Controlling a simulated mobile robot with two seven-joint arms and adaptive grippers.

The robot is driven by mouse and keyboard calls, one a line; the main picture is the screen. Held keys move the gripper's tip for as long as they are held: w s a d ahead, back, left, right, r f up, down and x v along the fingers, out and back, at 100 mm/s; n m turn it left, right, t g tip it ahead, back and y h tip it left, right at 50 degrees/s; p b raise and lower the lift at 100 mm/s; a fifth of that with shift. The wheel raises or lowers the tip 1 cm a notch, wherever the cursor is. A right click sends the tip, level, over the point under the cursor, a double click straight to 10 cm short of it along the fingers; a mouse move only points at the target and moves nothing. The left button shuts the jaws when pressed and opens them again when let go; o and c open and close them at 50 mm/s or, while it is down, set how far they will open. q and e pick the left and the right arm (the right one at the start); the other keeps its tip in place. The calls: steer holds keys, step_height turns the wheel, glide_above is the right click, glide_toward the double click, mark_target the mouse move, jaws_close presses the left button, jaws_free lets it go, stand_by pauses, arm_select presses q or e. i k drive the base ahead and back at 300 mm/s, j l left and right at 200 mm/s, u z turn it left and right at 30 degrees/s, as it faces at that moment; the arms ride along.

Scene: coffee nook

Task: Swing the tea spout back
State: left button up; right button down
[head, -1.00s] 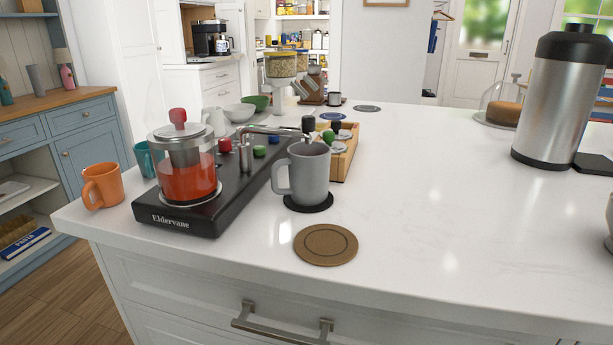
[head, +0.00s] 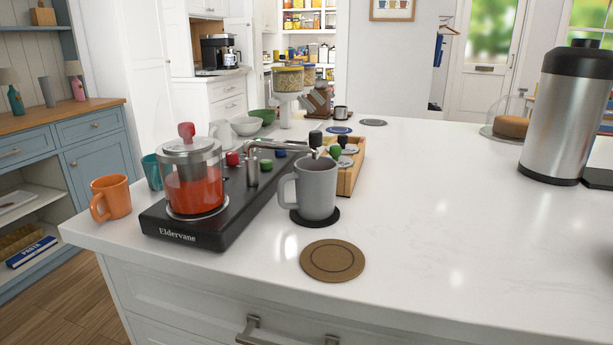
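The tea spout (head: 283,146) is a silver arm on a short post at the middle of the black Eldervane tea base (head: 190,232). It reaches out to the right, and its dark-knobbed end is over or just behind the rim of a grey mug (head: 317,190). The mug stands upright on a black round coaster (head: 328,221). A glass teapot (head: 194,185) with red tea and a red lid knob sits on the front of the base. Neither of my grippers is in view.
A cork coaster (head: 332,261) lies on the counter in front of the mug. An orange mug (head: 112,197) stands left of the base, with a teal mug (head: 152,171) behind. A wooden box (head: 351,176) is behind the grey mug. The counter's right middle is clear.

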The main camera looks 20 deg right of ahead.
mark_target(315, 137)
steer(key=k+l+z, duration=0.4)
steer(key=k+l, duration=0.35)
